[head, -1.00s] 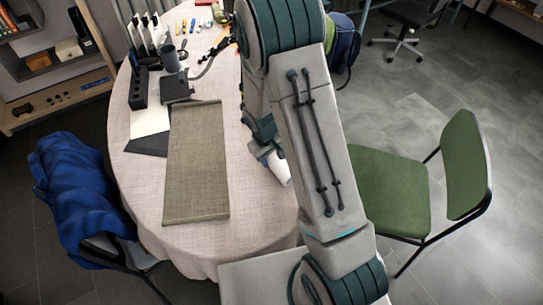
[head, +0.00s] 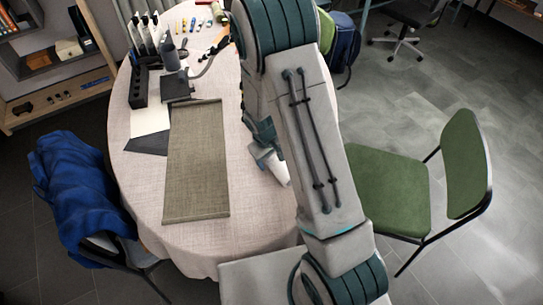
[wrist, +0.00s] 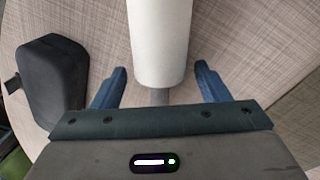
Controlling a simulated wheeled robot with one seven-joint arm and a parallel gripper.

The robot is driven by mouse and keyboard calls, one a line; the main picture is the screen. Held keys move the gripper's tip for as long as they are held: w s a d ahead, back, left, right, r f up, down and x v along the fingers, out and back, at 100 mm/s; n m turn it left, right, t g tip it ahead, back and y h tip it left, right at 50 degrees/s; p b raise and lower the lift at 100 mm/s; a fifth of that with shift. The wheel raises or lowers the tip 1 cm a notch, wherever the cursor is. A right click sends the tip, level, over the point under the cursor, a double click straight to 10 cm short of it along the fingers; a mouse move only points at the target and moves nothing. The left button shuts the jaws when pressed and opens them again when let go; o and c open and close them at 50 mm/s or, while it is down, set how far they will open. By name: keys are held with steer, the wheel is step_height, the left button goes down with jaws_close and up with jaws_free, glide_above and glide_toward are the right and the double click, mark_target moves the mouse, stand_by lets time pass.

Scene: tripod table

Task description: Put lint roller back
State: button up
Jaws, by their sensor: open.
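The lint roller, a thick white cylinder (wrist: 160,42) with a thin grey handle, lies on the cloth-covered table in the wrist view. Its far end runs out of the top of that view, and its handle passes under my gripper's body. My gripper (wrist: 160,88) is open, with one blue finger on each side of the roller's near end and a gap at both sides. In the head view a white piece that looks like the roller (head: 281,172) shows beside my arm, which hides the fingertips.
A dark rounded object (wrist: 55,80) stands left of the roller in the wrist view. A woven mat (head: 197,165) lies on the table (head: 143,190), with a black rack (head: 138,85) and a dark cup (head: 170,58) behind it. A green chair (head: 390,185) stands at the right.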

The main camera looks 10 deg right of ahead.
step_height(320, 180, up, 12)
steer(key=s+a, duration=0.1)
steer(key=a, duration=0.1)
steer(key=s+d+r+m+t+y, duration=0.1)
steer(key=s+d+r+m, duration=0.1)
steer(key=s+r, duration=0.6)
steer(key=s+d+r+m+t, duration=0.1)
steer(key=s+d+r+m, duration=0.1)
steer(key=s+r, duration=0.5)
steer(key=s, duration=0.3)
steer(key=shift+r+m+y, duration=0.35)
steer(key=shift+m+y, duration=0.05)
